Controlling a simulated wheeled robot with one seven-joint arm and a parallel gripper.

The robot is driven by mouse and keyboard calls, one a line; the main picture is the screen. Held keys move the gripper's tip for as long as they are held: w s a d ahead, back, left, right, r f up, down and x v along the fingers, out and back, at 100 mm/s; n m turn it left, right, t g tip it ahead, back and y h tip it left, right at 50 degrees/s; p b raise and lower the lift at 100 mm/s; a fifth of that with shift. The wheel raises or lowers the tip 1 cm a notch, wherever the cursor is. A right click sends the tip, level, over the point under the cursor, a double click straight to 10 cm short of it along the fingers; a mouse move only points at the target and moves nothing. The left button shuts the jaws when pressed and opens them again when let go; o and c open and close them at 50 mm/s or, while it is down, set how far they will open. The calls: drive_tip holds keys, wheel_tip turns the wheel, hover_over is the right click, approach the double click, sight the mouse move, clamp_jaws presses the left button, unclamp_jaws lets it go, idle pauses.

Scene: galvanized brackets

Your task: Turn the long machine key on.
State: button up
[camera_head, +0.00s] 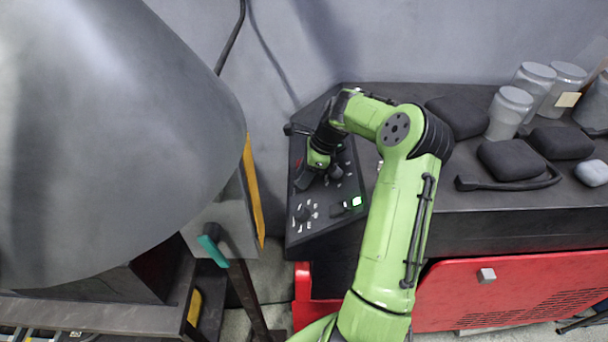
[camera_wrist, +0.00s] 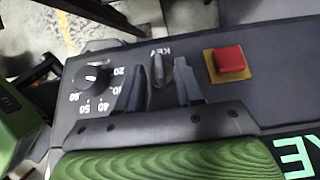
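The long machine key (camera_wrist: 159,73) is a grey upright piece below the "KEY" lettering on the dark control panel (camera_wrist: 270,52) in the wrist view. My gripper (camera_wrist: 162,78) is open, with one dark finger on each side of the key. Gaps seem to show between the key and both fingers, so I see no clear grip. In the head view my gripper (camera_head: 320,174) is low over the panel (camera_head: 322,232), and the key is hidden or too small to tell.
A red button (camera_wrist: 229,61) on a yellow base is right of the key; a black numbered dial (camera_wrist: 92,78) is left. Grey jars (camera_head: 509,112) and black pouches (camera_head: 511,159) occupy the worktop (camera_head: 480,222) at right.

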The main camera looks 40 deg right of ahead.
drive_tip(key=shift+c, duration=0.3)
clamp_jaws()
